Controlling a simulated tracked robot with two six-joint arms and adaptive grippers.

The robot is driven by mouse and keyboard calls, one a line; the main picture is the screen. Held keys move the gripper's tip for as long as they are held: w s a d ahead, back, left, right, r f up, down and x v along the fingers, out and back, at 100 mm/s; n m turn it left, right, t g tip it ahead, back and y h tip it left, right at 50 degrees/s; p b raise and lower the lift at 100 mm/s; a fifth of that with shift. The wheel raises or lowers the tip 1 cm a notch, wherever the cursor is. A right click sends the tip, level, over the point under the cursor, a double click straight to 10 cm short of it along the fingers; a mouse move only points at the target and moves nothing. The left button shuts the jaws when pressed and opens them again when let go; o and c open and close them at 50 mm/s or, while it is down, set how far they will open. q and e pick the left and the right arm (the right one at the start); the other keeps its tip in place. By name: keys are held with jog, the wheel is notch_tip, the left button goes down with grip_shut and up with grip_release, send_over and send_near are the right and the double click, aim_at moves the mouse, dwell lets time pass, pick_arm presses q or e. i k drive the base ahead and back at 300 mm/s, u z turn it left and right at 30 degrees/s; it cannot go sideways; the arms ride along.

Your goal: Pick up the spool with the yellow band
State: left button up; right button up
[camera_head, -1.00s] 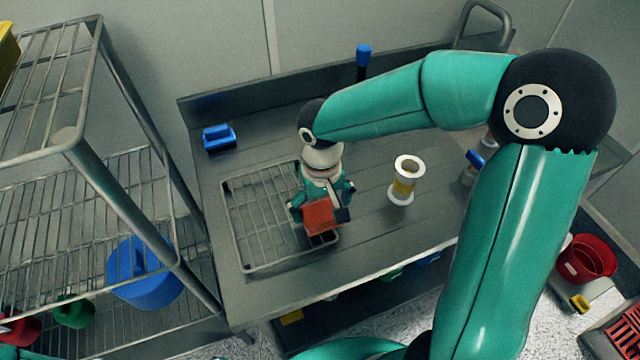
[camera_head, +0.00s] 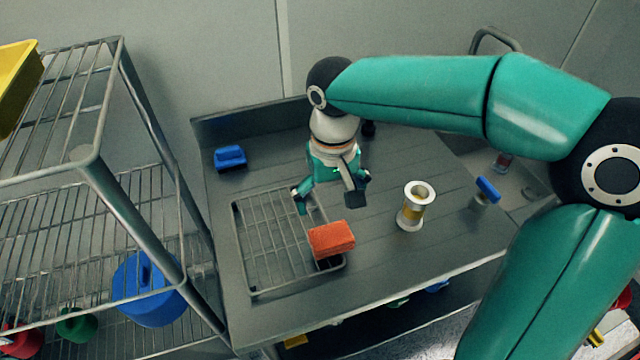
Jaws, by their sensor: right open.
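The spool with the yellow band (camera_head: 415,206) stands upright on the metal worktop, right of the wire rack. Its flanges are white and the yellow band is round its middle. My right gripper (camera_head: 328,203) is open and empty, above the worktop and rack, to the left of the spool and apart from it. An orange block (camera_head: 331,240) lies on the rack's right edge, just below the gripper in the picture. My left gripper is not in view.
The wire rack (camera_head: 240,235) lies on the worktop (camera_head: 385,265). A blue-handled brush (camera_head: 230,157) lies at the back left, and another blue-topped item (camera_head: 487,190) stands right of the spool. A wire shelf unit (camera_head: 95,160) stands at the left. The worktop around the spool is clear.

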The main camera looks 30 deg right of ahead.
aim_at(419, 194)
jog(key=k, duration=1)
